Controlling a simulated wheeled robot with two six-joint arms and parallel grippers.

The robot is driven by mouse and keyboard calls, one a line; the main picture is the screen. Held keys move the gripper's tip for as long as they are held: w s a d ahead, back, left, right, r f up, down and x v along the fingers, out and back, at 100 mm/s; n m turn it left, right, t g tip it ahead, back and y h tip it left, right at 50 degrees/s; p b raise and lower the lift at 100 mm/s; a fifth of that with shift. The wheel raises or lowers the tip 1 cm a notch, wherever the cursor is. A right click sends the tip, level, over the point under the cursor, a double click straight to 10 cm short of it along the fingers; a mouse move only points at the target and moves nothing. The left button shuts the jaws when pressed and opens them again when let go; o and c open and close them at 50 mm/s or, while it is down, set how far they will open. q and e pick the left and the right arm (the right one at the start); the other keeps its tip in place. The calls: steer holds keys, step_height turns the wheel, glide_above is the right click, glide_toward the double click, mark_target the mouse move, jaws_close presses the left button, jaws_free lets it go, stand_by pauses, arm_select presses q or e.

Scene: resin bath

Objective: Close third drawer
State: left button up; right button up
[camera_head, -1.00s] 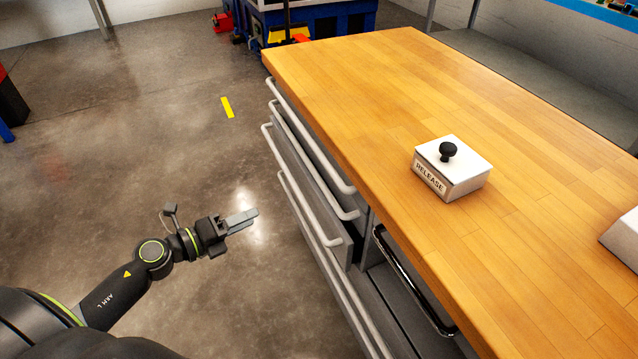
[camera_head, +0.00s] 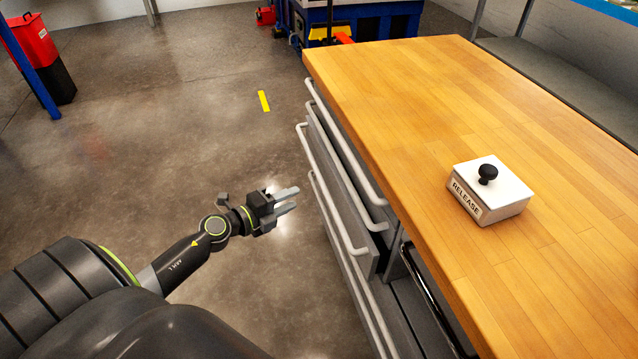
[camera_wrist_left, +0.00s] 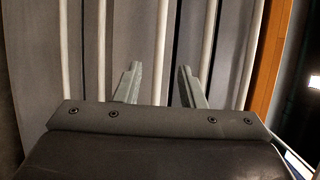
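The drawer cabinet under the wooden worktop shows several stacked drawers with long pale bar handles. The third handle from the top (camera_head: 330,190) stands out farther toward the floor side than the two above it, so the third drawer (camera_head: 367,266) looks partly pulled out. My left gripper (camera_head: 292,200) is open and empty, just left of the handles and apart from them in the head view. In the left wrist view its two fingers (camera_wrist_left: 160,88) are spread, facing the drawer fronts and upright-looking handle bars (camera_wrist_left: 162,50). My right gripper is not in view.
The wooden worktop (camera_head: 430,130) overhangs the drawers. A white box marked RELEASE with a black knob (camera_head: 490,190) stands on it. A dark handle (camera_head: 430,290) is on the cabinet's near part. The floor (camera_head: 200,120) left of the cabinet is clear.

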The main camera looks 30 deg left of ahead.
arm_select(q)
steer(key=b+x, duration=0.1)
steer(key=x, duration=0.9)
steer(key=shift+f, duration=0.1)
steer(key=shift+c, duration=0.5)
jaws_close()
